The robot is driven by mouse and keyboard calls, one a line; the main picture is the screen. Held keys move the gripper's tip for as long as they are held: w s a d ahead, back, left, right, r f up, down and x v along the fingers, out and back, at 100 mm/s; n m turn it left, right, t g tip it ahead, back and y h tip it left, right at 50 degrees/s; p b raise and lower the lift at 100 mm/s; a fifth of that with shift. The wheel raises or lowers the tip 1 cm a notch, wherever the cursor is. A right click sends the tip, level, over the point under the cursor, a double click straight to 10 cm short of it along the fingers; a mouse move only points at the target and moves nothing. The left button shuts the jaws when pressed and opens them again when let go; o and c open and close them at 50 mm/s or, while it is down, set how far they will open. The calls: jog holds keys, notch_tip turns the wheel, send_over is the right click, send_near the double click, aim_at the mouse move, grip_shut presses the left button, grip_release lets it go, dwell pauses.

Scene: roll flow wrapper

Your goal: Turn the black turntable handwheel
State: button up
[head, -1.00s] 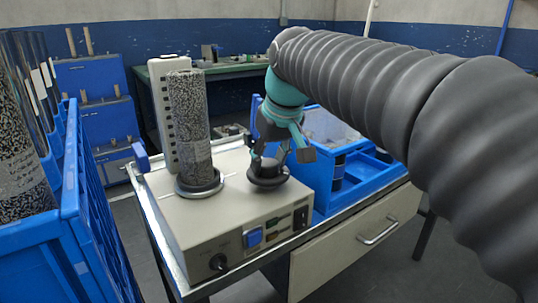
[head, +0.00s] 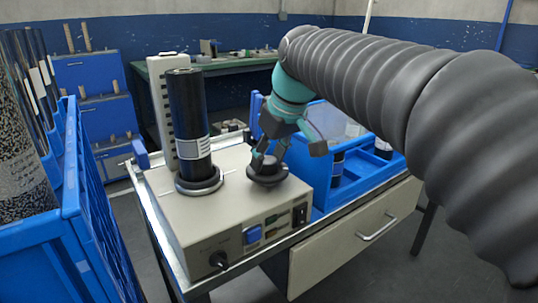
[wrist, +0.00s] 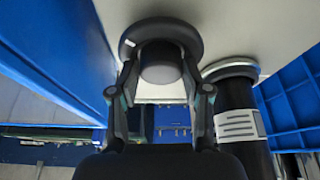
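The black handwheel (head: 267,178) lies flat on top of the beige machine (head: 225,215), right of the roll. In the wrist view the handwheel (wrist: 195,40) shows a round hub and a small white mark on its rim. My gripper (head: 266,160) reaches down to it from above. In the wrist view my gripper's fingers (wrist: 160,72) sit on both sides of the hub and appear to grip it. A tall black roll (head: 187,110) with a white label stands upright on the turntable (head: 199,185). The roll also shows in the wrist view (wrist: 238,110).
A blue tray (head: 350,185) with dark cylinders is close on the right of the machine. A blue crate (head: 75,215) with rolls stands at the left. A knob (head: 218,260) and switches are on the machine's front. A beige panel with holes (head: 158,105) rises behind the roll.

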jog(key=shift+o, duration=1.1)
jog(key=shift+r, duration=0.1)
jog(key=v, duration=1.1)
jog(key=shift+r, duration=0.35)
jog(key=shift+s+d, duration=0.1)
jog(key=shift+d, duration=0.1)
jog(key=s+d+f+m+h, duration=0.1)
jog(key=s+d+f, duration=0.3)
jog(key=f, duration=0.5)
jog(key=s+d+f+m+t+h, duration=0.1)
jog(key=s+d+f+m, duration=0.2)
jog(key=s+f, duration=0.4)
jog(key=s+d+f+m+t, duration=0.1)
jog(key=s+d+f+m, duration=0.2)
jog(key=s+f, duration=0.3)
notch_tip(320, 180, down, 5)
jog(key=shift+d+m+h, duration=0.4)
jog(key=shift+d, duration=0.4)
jog(key=shift+s, duration=0.1)
